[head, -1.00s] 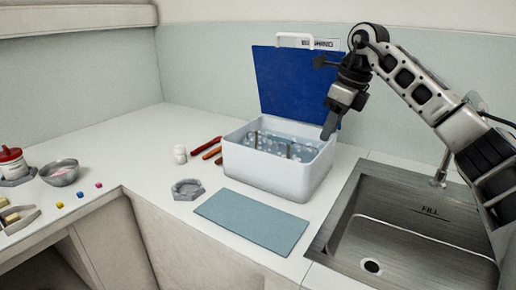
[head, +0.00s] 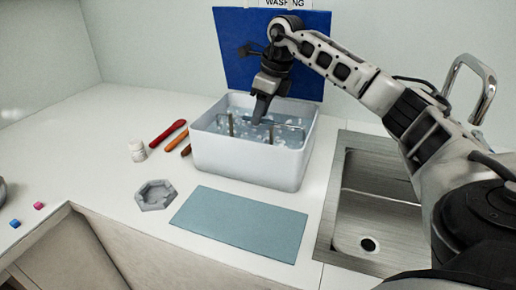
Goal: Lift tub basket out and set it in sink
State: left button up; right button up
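A white tub (head: 246,167) stands on the counter with its blue lid (head: 232,62) raised behind it. The tub holds bubbly bluish water. The basket's thin metal handles (head: 230,123) stick up out of the water; the rest of the basket is hidden. My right gripper (head: 262,112) points down over the tub, its fingers at the water near the middle of the basket. I cannot tell whether its fingers are apart or touch a handle. The steel sink (head: 378,215) to the right of the tub is empty, with a drain. My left gripper is not in view.
A blue-green mat (head: 240,222) lies in front of the tub. A grey hexagonal dish (head: 156,195), a small white bottle (head: 137,150) and red and orange-handled tools (head: 168,133) lie to the left. The faucet (head: 478,88) stands behind the sink.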

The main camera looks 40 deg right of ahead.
jog(key=x, duration=0.4)
jog(key=shift+a+f, duration=0.15)
jog(key=shift+f, duration=0.15)
jog(key=shift+c, duration=0.2)
grip_shut()
jog(key=shift+r, duration=0.1)
jog(key=shift+p, duration=0.3)
